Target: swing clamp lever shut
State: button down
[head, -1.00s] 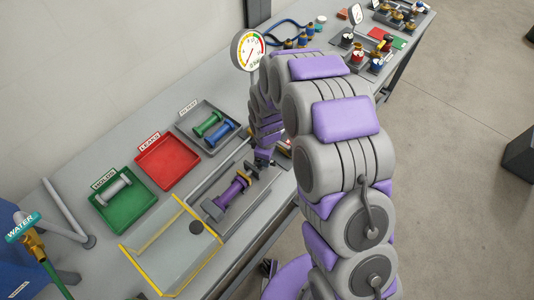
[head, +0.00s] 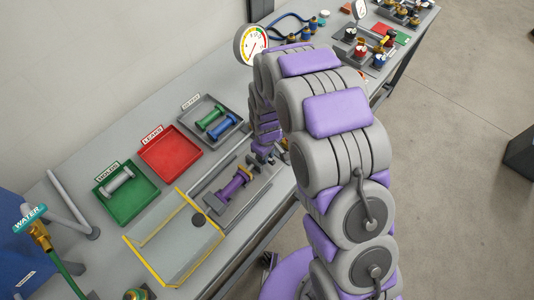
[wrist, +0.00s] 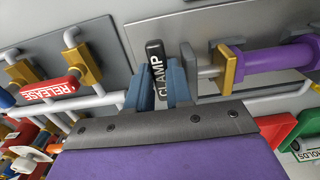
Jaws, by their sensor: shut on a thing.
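The black clamp lever (wrist: 156,66), marked CLAMP, stands between the two blue-grey fingers of my gripper (wrist: 159,88) in the wrist view. My gripper is shut on it. Right of the lever, a grey clamp rod and plate meet the brass-coloured flange (wrist: 231,70) of a purple spool (wrist: 283,60). I cannot tell whether the rod presses on the flange. In the head view the purple spool (head: 232,187) lies in its fixture on the bench. There my gripper (head: 264,157) is at the spool's far end, and my arm hides most of the lever.
A red RELEASE handle (wrist: 48,90) on white pipes is left of the lever. Green (head: 128,199), red (head: 171,160) and grey (head: 226,136) trays stand behind the fixture. A clear guard with a yellow edge (head: 153,274) is in front. A gauge (head: 251,45) is at the back.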

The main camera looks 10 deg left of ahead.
jog(key=shift+w+a+r, duration=0.15)
jog(key=shift+w, duration=0.05)
jog(key=c, duration=1)
grip_release()
jog(key=shift+s, duration=0.1)
